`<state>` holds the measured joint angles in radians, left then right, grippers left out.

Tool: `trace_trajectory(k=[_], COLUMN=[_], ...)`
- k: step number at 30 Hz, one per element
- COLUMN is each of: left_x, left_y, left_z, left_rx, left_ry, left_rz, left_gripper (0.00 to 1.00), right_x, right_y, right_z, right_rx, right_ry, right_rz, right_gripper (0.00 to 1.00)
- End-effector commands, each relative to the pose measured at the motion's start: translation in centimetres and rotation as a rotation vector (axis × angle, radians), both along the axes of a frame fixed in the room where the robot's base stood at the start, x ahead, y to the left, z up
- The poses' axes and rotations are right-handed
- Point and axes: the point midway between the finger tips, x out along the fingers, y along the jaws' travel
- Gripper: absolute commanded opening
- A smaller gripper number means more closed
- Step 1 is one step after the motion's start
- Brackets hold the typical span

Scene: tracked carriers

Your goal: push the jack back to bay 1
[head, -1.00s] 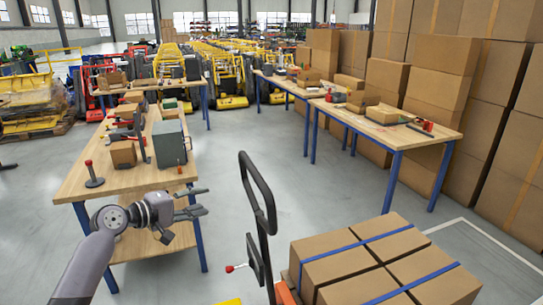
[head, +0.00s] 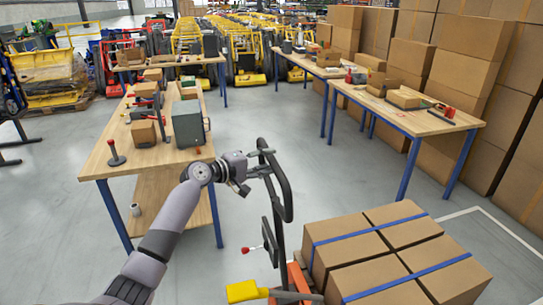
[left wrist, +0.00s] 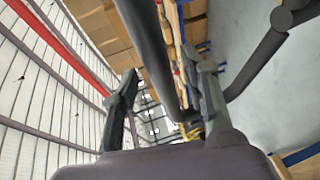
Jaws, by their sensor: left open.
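The jack has an orange body (head: 302,280) and a tall dark loop handle (head: 287,185). It stands at the bottom middle of the head view. Several brown cartons (head: 350,245) with blue straps sit on it. My left gripper (head: 262,165) is at the upper part of the handle, its fingers open. In the left wrist view the dark handle tube (left wrist: 155,55) runs between the two spread fingers (left wrist: 165,90). I cannot tell whether they touch it. My right gripper is not in view. I see no label for bay 1.
A workbench (head: 100,165) with boxes and tools stands left of the jack. Another bench (head: 425,125) stands at the right, before stacked cartons (head: 460,60). A white floor line (head: 505,228) runs right of the load. The floor between the benches is clear.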

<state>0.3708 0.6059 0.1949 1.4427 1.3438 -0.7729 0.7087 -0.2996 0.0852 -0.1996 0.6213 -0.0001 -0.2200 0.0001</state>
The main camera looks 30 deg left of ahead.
Motion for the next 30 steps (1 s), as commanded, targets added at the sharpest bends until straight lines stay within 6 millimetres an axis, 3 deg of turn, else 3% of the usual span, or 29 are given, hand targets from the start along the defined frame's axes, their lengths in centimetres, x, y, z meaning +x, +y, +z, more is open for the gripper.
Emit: trace_trajectory(k=[6,17,30], left_x=[2.0,2.4,2.3], left_y=[-0.6,-0.7,-0.7], left_z=[-0.4,-0.5,-0.5], left_rx=[-0.002,0.000,0.000], left_ry=[0.000,0.000,0.001], left_rz=[0.001,0.001,0.001], left_gripper=[0.41,0.41,0.12], right_x=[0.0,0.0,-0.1], right_y=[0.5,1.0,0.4], right_z=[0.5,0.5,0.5], right_rx=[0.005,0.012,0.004], right_ry=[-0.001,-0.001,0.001], right_rz=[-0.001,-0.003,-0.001], right_gripper=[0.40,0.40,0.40])
